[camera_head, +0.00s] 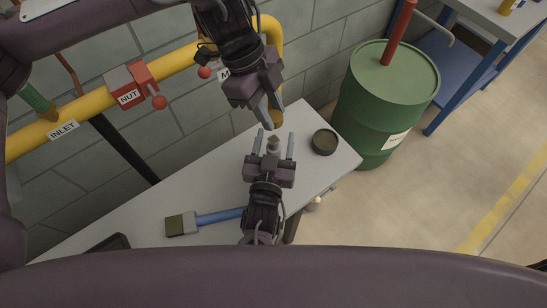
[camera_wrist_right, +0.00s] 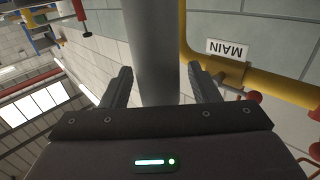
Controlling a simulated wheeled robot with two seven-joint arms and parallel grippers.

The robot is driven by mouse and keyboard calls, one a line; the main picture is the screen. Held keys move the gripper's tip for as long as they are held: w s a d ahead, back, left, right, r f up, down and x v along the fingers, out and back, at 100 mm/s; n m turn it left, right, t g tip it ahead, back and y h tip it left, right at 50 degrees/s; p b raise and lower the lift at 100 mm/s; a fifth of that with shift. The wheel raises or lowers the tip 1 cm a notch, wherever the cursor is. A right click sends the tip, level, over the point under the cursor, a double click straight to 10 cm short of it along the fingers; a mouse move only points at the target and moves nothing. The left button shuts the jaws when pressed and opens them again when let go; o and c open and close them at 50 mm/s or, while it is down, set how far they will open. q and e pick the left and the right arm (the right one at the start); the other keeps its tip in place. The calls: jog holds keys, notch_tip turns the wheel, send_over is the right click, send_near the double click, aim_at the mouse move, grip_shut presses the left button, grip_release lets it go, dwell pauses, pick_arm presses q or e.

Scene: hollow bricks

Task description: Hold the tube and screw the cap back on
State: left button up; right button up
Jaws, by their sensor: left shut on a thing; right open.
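The grey tube (camera_head: 272,149) stands between the fingers of my right gripper (camera_head: 273,146); a small pointed brownish tip shows at its upper end. The right gripper is open, with a finger on each side. In the right wrist view the tube (camera_wrist_right: 153,55) is a plain grey cylinder between the two spread fingers (camera_wrist_right: 160,88), with gaps on both sides. My left gripper (camera_head: 270,122) comes down from above, its fingertips close together just above the tube's tip. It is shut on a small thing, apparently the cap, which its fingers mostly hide.
The grey table (camera_head: 225,185) bears a blue-handled brush (camera_head: 215,217), a round dark dish (camera_head: 324,142) and a dark tray (camera_head: 110,243). A yellow pipe (camera_head: 185,62) with valves runs along the block wall behind. A green drum (camera_head: 375,105) stands at the right.

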aim_at(274, 140)
jog(key=shift+w, duration=0.1)
jog(key=shift+c, duration=0.2)
grip_shut()
pick_arm(q)
jog(key=shift+a+f, duration=0.1)
jog(key=shift+f, duration=2.45)
jog(key=shift+f, duration=0.85)
jog(key=shift+f, duration=0.6)
